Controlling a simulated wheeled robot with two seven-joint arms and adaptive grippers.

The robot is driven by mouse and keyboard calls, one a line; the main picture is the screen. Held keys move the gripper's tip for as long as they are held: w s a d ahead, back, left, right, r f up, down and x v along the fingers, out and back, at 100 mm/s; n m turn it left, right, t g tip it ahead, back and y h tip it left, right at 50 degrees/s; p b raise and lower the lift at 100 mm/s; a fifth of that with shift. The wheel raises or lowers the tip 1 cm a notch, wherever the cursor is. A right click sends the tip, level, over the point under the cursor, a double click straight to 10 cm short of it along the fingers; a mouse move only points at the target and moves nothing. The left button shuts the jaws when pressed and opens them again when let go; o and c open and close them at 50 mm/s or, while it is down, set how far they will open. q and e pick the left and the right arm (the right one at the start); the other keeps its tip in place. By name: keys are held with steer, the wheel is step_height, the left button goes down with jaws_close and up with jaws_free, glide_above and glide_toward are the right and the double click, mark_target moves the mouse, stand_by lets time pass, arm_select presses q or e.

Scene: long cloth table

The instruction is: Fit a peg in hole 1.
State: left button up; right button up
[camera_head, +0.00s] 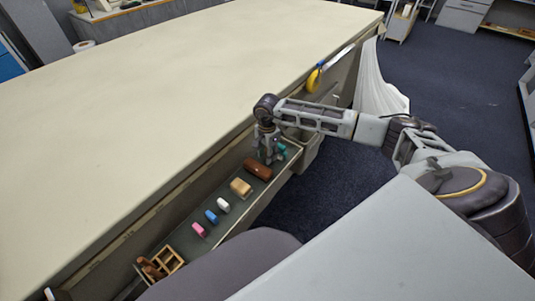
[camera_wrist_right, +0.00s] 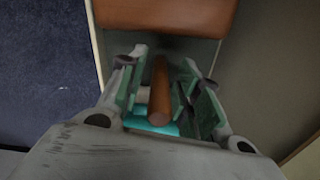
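My right gripper (camera_head: 268,155) points down at the far end of a narrow tray beside the table. In the right wrist view its green-padded fingers (camera_wrist_right: 162,90) stand apart on either side of a brown round peg (camera_wrist_right: 160,92). A gap shows between the peg and the pads, so the gripper looks open. A teal piece (camera_wrist_right: 150,126) lies below the peg, and it also shows beside the gripper in the head view (camera_head: 281,152). A brown block (camera_head: 257,169) is just nearer than the gripper. No numbered hole can be made out. My left gripper is not in view.
The tray (camera_head: 190,250) also holds a tan block (camera_head: 241,187), white (camera_head: 223,205), blue (camera_head: 211,216) and pink (camera_head: 198,229) pieces, and a wooden compartment box (camera_head: 168,262). The long tabletop (camera_head: 150,110) is bare. A yellow round item (camera_head: 314,78) is at its side.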

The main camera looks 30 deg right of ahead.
steer(key=shift+r, duration=0.5)
step_height(320, 180, up, 9)
steer(key=shift+r+p, duration=0.2)
steer(key=shift+p, duration=0.15)
steer(key=shift+r, duration=0.85)
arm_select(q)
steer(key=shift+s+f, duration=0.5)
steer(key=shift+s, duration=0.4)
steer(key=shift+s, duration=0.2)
